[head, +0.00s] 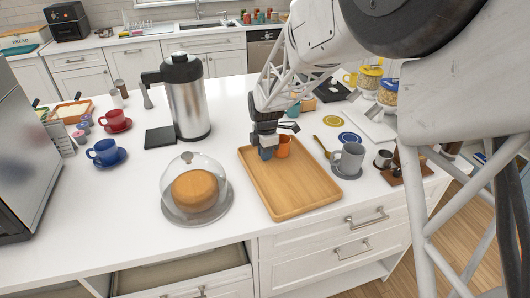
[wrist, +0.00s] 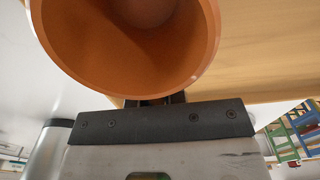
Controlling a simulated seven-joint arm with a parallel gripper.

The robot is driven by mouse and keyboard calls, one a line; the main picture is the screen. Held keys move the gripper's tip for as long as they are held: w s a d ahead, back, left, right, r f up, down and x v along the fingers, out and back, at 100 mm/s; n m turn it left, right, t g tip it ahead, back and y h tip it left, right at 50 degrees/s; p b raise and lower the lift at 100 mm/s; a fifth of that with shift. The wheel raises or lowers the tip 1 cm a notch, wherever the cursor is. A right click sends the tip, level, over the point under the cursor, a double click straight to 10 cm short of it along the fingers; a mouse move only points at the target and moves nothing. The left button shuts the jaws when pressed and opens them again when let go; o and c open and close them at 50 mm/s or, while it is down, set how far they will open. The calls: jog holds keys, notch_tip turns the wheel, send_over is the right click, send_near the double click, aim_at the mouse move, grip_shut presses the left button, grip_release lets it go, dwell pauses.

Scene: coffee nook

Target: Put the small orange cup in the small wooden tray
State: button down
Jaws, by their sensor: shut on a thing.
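The small orange cup (head: 283,146) is at the far end of the wooden tray (head: 301,196), over the tray's surface. I cannot tell whether it touches the tray. My gripper (head: 268,150) is beside the cup on its left and shut on it. In the wrist view the orange cup (wrist: 130,45) fills the top, its open mouth facing the camera. The fingertips are hidden behind the cup there. The wooden tray (wrist: 262,60) shows as a plain wood surface behind the cup. The rest of the tray is empty.
A glass-domed cake (head: 195,190) stands left of the tray, and a steel jug (head: 187,100) behind it.

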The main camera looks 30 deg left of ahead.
jog(key=c, duration=1.2)
grip_release()
jog(key=shift+r, duration=0.1)
notch_tip(320, 180, up, 12)
jog(key=shift+r, duration=0.1)
jog(key=shift+d, duration=0.1)
